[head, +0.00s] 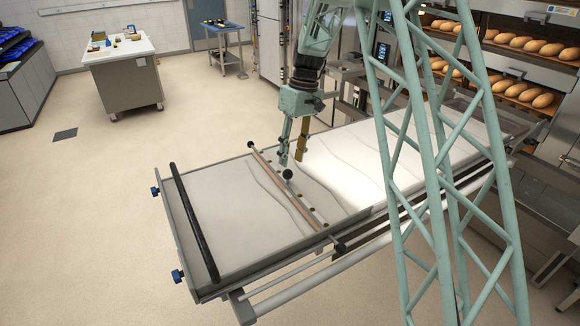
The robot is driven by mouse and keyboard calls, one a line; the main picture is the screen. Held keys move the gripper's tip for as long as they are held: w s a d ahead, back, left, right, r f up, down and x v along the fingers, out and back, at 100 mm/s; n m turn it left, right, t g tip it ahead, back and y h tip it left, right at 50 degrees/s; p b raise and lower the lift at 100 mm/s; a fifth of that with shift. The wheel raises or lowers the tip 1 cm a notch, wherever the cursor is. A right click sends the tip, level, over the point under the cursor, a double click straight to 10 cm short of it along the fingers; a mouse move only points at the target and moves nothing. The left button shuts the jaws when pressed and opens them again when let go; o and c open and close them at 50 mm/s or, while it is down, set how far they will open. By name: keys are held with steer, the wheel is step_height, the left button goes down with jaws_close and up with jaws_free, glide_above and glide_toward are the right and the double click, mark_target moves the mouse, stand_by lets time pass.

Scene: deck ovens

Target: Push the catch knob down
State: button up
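A round black knob (288,174) stands up from the wooden crossbar (283,187) of the loader; I take it for the catch knob. My gripper (292,159) points down just above this knob, with its fingertips close over it. A gap shows between the two fingers and nothing is between them, so it is open. Whether a fingertip touches the knob I cannot tell. Two more black knobs sit at the bar's ends, one at the far end (251,145) and one at the near end (339,247).
The long loader (222,198) has a pale cloth bed, a black roller bar (194,222) and blue knobs (178,276) at its left end. My lattice column crosses its right part. Ovens with bread loaves (516,89) stand at the right.

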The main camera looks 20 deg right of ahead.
steer(key=shift+w+d+r, duration=0.1)
steer(key=shift+d+r, duration=0.1)
steer(key=shift+r, duration=0.7)
steer(key=shift+w+d+r, duration=0.1)
steer(key=shift+d+r, duration=0.05)
steer(key=shift+r, duration=0.75)
steer(key=s+a+r+m+t+h+b, duration=0.1)
steer(key=s+r+b, duration=0.1)
steer(key=s+r, duration=0.8)
steer(key=s+a+r+m+t+b, duration=0.1)
steer(key=s+r+m+b, duration=0.15)
steer(key=s+r, duration=0.85)
steer(key=s+f+m+t+b, duration=0.1)
steer(key=s+f, duration=0.3)
steer(key=s, duration=1.3)
steer(key=s+f+m+t+h+b, duration=0.1)
steer(key=s+f+b, duration=0.3)
steer(key=s, duration=1.3)
steer(key=shift+f+t, duration=0.4)
steer(key=shift+t, duration=0.1)
steer(key=shift+a, duration=0.2)
